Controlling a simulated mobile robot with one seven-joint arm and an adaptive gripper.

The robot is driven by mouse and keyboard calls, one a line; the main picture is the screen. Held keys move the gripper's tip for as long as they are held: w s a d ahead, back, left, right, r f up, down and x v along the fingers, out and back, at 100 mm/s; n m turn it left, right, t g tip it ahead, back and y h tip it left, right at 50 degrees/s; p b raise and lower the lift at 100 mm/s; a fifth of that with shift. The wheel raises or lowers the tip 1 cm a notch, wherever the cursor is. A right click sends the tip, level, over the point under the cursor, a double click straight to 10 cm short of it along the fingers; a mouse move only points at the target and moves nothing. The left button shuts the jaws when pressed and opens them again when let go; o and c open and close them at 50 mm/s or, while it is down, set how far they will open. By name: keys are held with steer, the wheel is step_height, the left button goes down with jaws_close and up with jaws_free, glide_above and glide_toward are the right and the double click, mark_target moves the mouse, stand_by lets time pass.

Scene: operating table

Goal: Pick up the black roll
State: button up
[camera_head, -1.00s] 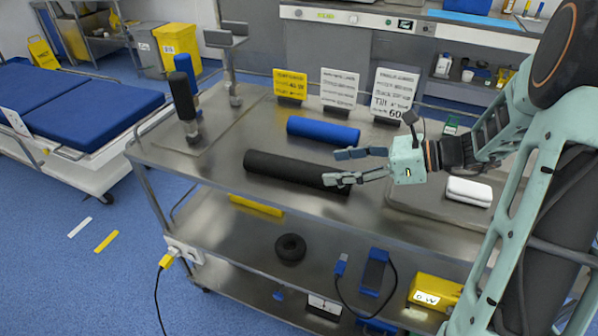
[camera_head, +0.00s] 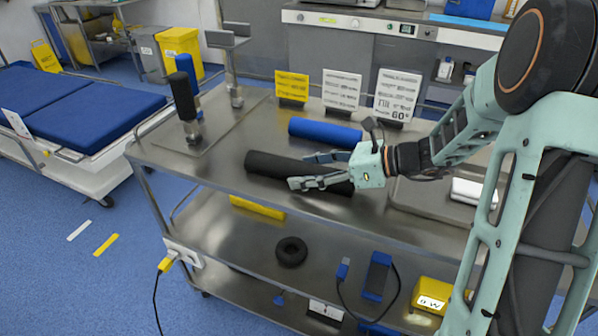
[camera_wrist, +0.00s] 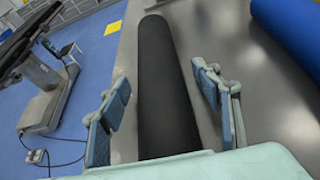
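The black roll (camera_head: 273,165) lies on the top shelf of the metal cart, in front of a blue roll (camera_head: 325,132). My gripper (camera_head: 299,170) is open, over the right part of the black roll. Its fingers and body hide part of the roll in the head view. In the wrist view the black roll (camera_wrist: 165,75) runs lengthwise between the two spread fingers, with a gap on each side. My gripper (camera_wrist: 160,108) holds nothing. The blue roll (camera_wrist: 290,30) shows at the upper right there.
The cart (camera_head: 225,160) has upright posts at its left and several sign cards (camera_head: 341,88) at its back. A tray (camera_head: 425,195) with a white item (camera_head: 477,191) is at the right. A yellow bar (camera_head: 257,207) and black ring (camera_head: 291,251) lie on the lower shelf.

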steer(key=c, duration=1.2)
